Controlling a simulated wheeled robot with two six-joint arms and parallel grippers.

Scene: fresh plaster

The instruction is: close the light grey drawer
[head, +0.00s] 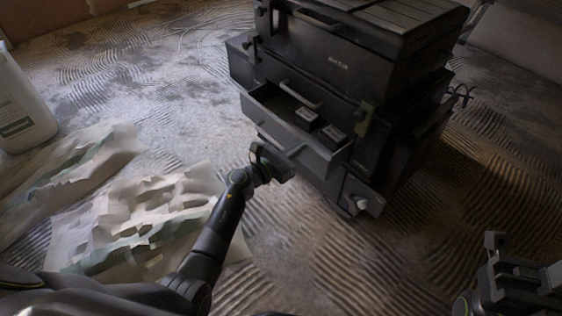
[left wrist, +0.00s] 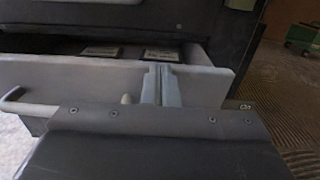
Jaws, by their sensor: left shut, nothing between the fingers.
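The light grey drawer (head: 268,122) stands pulled out from the lower part of a dark cabinet (head: 335,65). Its front panel (left wrist: 70,76) spans the left wrist view, with a bar handle (left wrist: 18,104) at the left. Two small dark boxes (head: 306,114) with pale labels lie inside it. My left gripper (left wrist: 162,84) is shut and empty, its fingertips in front of the panel, right of the middle. I cannot tell whether they touch it. In the head view, the left gripper (head: 280,166) is by the drawer's lower front. My right gripper (head: 520,275) is partly visible at bottom right.
A crumpled pale sheet (head: 150,215) lies on the ridged floor left of my left arm. A white container (head: 22,105) stands at the far left. Another handle (head: 300,94) sits on the cabinet above the open drawer.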

